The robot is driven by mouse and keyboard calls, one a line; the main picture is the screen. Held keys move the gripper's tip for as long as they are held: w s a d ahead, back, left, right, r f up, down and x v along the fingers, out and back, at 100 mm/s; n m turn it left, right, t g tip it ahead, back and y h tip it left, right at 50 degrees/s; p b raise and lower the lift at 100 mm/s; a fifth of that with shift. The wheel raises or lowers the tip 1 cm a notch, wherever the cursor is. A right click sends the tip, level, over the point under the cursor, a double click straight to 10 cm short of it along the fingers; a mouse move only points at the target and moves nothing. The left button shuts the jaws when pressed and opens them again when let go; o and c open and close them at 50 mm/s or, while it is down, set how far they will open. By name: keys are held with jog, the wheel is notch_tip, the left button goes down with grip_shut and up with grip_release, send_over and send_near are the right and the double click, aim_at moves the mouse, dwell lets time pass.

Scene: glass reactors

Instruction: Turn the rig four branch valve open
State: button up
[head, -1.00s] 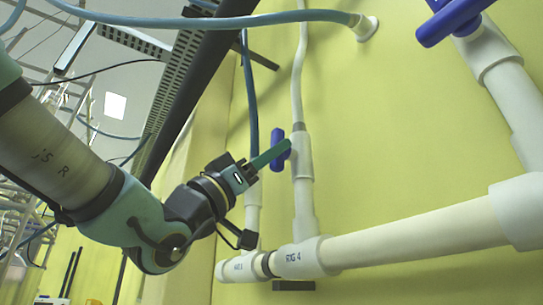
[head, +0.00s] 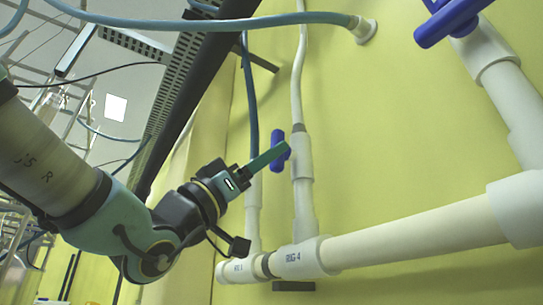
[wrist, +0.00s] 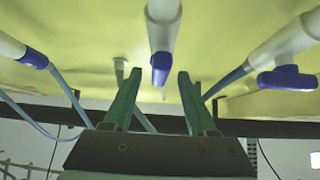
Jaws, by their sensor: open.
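The rig four branch valve is a white body (head: 302,157) on the upright branch above the pipe labelled RIG 4 (head: 298,258). Its blue handle (head: 279,160) sticks out to the left, and a green finger of my gripper (head: 287,147) crosses in front of it. In the wrist view, my gripper (wrist: 160,74) is open, its two green fingers apart. A blue handle (wrist: 160,69) at the end of a white pipe shows between the fingertips, with a visible gap on each side. Contact cannot be told.
A large blue valve handle (head: 452,18) is at upper right. Another labelled branch stands just left of RIG 4. Blue handles flank the fingers at left (wrist: 35,58) and right (wrist: 287,78) in the wrist view. Blue hoses and a dark beam (head: 195,95) run overhead; a yellow wall is behind.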

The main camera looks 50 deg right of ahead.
jog(key=p+v, duration=0.1)
jog(key=v, duration=0.8)
jog(key=shift+p, duration=0.4)
